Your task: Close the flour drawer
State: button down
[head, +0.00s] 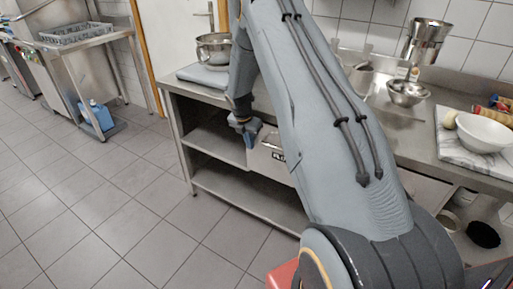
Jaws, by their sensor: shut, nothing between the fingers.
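The flour drawer (268,160) has a light metal front under the worktop, near the middle of the head view. My gripper (250,139) is shut and empty, pointing down at the upper left end of the drawer front. I cannot tell whether it touches the drawer. How far the drawer stands out is hard to tell, as my arm covers much of it.
The steel worktop (425,120) above carries a mixing bowl (214,50) on a scale, a steel bowl (407,93) and a white bowl (484,133). Open shelves (215,140) lie left of the drawer. The tiled floor (120,215) in front is clear.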

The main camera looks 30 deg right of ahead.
jog(key=shift+w+d+r, duration=0.1)
jog(key=shift+w+d, duration=0.15)
jog(key=shift+d, duration=0.15)
jog(key=shift+r, duration=0.1)
jog(key=s+a+r, duration=0.4)
jog(key=a+r, duration=0.2)
jog(key=r, duration=0.4)
jog(key=s+a+r+m, duration=0.2)
jog(key=s+a+m, duration=0.2)
jog(key=s+m, duration=0.4)
jog(key=s+a+r+m+y, duration=0.1)
jog(key=s+a+r+m, duration=0.2)
jog(key=s+m, duration=0.5)
jog(key=s+a+r+m+y, duration=0.1)
jog(key=s+a+r+m, duration=0.2)
jog(key=s, duration=1.2)
jog(key=a+m, duration=0.2)
jog(key=m, duration=0.3)
jog(key=shift+s+a+g, duration=0.25)
jog(key=shift+a+g, duration=0.1)
jog(key=shift+g, duration=0.05)
